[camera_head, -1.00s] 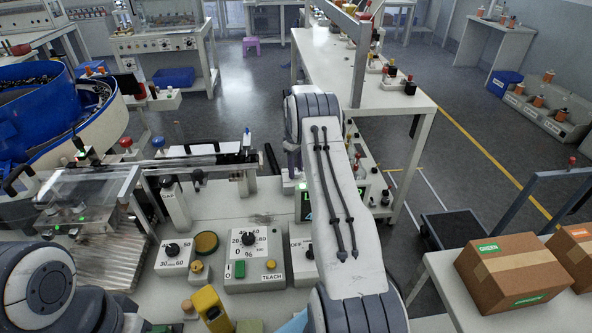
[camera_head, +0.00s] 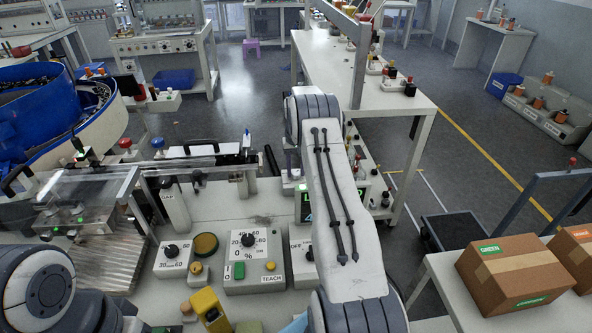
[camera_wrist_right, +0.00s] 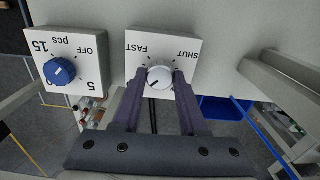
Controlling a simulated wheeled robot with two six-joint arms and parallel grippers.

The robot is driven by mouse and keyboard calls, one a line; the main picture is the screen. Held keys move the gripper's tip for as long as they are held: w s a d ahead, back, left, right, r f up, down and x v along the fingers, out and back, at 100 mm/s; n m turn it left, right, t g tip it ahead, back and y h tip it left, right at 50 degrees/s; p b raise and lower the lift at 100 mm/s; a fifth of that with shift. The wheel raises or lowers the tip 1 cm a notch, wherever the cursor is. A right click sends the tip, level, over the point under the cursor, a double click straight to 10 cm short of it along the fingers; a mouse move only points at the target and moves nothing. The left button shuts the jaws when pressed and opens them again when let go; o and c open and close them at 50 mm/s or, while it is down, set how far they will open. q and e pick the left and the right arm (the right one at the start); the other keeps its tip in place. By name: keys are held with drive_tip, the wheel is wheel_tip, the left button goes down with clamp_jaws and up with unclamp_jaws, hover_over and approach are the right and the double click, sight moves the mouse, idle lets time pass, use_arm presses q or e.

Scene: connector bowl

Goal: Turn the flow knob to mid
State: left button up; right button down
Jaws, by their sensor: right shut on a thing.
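The white knob (camera_wrist_right: 159,78) sits on a white box (camera_wrist_right: 190,54) marked FAST and SHUT, printed upside down in the right wrist view. My right gripper (camera_wrist_right: 160,82) has its two dark fingers on either side of this knob and is shut on it. A dark mark on the knob seems to point to the lower left in that view. No word "flow" is readable there. In the head view my right arm hides most of this area, so the held knob is not clear there. My left gripper is not in view; only my left arm shows at lower left.
A blue knob (camera_wrist_right: 60,71) on a box marked OFF, 5 and 15 pcs stands beside the held one. In the head view, a percent dial (camera_head: 248,240), a minutes dial (camera_head: 171,249) and a green button (camera_head: 239,270) stand left of my right arm. Cardboard boxes (camera_head: 515,270) are at right.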

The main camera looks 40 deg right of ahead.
sight(296, 172)
idle(0.3)
drive_tip(key=shift+c, duration=2.2)
unclamp_jaws()
drive_tip(key=shift+r, duration=0.1)
wheel_tip(296, 172, up, 10)
drive_tip(key=b, duration=0.1)
drive_tip(key=shift+r, duration=0.2)
